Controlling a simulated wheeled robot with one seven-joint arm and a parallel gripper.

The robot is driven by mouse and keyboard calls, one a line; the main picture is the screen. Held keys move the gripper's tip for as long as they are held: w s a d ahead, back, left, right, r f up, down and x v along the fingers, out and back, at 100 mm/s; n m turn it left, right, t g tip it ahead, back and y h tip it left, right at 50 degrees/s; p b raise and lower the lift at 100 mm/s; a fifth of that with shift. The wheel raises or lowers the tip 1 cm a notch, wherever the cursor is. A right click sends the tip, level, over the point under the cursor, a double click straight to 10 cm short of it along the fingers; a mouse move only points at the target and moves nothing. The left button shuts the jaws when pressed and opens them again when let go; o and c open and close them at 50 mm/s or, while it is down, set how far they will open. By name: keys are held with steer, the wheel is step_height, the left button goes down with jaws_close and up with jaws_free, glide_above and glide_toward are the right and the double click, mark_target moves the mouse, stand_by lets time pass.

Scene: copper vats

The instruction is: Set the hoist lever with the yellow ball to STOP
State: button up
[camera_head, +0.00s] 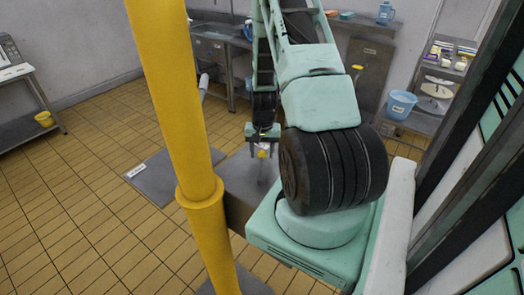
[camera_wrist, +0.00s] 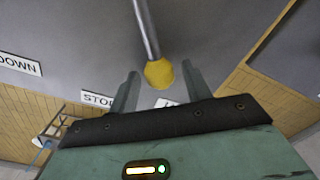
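The hoist lever is a thin grey rod (camera_wrist: 147,28) ending in a yellow ball (camera_wrist: 158,74). In the wrist view the ball lies between the two fingertips of my gripper (camera_wrist: 160,69), with a gap on both sides. My gripper is open and no contact shows. A STOP label (camera_wrist: 98,99) is at lower left of the ball, partly covered by my gripper. A DOWN label (camera_wrist: 20,64) is farther left. A third label (camera_wrist: 168,103) is mostly hidden behind my gripper. In the head view the yellow ball (camera_head: 263,153) shows small just below my gripper (camera_head: 263,143).
A thick yellow post (camera_head: 172,85) stands in front, left of my arm. A grey plate (camera_head: 160,178) with a white label lies beyond it. A steel table (camera_head: 213,38), a blue bucket (camera_head: 400,104) and a shelf (camera_head: 440,88) are at the back. Tiled floor is open at left.

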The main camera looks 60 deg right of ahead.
jaws_close()
steer(key=shift+s, duration=0.1)
steer(key=shift+s+d+f+m+b, duration=0.1)
steer(key=shift+s+d+m+b, duration=0.2)
steer(key=shift+s+m+b, duration=0.35)
steer(key=shift+s+d+m+b, duration=0.3)
steer(key=shift+s+m+b, duration=0.1)
steer(key=shift+s+m, duration=0.45)
steer(key=s+m+b, duration=0.1)
steer(key=s+m, duration=0.1)
steer(key=shift+s+d+m, duration=0.15)
steer(key=shift+s+m, duration=0.15)
steer(key=shift+s+m+b, duration=0.6)
steer(key=shift+s+m, duration=0.1)
steer(key=shift+o, duration=0.9)
jaws_free()
